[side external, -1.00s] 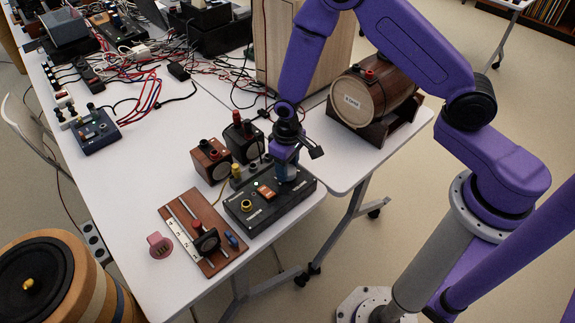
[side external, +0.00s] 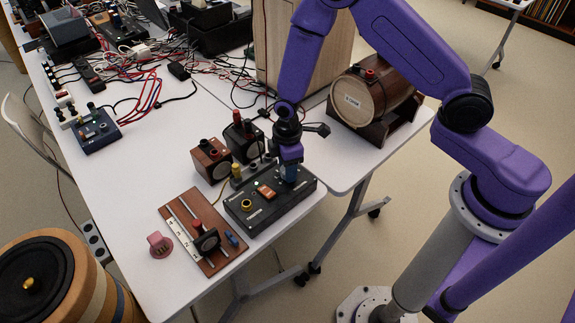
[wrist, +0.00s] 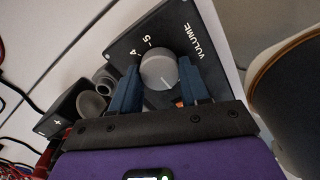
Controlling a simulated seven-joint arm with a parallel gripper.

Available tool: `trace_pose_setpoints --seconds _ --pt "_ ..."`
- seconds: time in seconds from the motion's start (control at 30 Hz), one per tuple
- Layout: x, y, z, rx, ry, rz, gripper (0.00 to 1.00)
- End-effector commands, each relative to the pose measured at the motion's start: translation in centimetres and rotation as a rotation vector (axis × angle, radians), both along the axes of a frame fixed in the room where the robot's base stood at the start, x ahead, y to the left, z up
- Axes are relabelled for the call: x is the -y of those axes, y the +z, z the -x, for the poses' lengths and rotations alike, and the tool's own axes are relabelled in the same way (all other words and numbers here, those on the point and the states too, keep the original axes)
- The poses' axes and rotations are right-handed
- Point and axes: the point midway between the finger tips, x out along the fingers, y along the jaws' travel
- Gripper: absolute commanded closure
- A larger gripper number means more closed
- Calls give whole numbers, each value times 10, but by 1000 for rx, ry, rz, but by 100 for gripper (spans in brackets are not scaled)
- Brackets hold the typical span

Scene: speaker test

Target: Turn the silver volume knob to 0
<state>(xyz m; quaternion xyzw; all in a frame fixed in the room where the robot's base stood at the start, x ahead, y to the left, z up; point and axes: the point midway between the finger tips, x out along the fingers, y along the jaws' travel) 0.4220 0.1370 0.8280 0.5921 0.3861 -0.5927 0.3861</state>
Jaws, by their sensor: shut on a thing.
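The silver volume knob (wrist: 159,68) sits on the black control box, beside white "VOLUME" lettering and the numbers 4 and 5. A light pointer line shows on its face, directed toward the lower right in the wrist view. My gripper (wrist: 158,80) has its blue fingers on either side of the knob, shut on it. In the side view my gripper (side external: 289,174) points down at the right part of the black control box (side external: 262,213) and hides the knob. The 0 mark is not visible.
A wooden slider board (side external: 187,207) and a pink knob-like piece (side external: 159,241) lie left of the box. Two small speakers (side external: 211,160) stand behind it. A barrel (side external: 362,100) rests on a stand to the right. Cables cover the table's back.

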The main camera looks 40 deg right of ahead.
Motion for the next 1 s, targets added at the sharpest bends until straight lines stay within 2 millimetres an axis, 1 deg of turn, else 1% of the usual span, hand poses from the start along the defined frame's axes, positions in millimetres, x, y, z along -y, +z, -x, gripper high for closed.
trace_pose_setpoints --seconds 0.1,0.3,0.87,0.9,0.97,1.0 --pt "0 1 -1 3 64 -1 85" --pt "0 1 -1 3 137 -1 85" --pt "-1 1 -1 4 171 -2 85" --pt "-1 1 -1 4 171 -2 52" --pt "-1 1 -1 3 171 -1 32" --pt "-1 1 -1 3 171 -1 29"
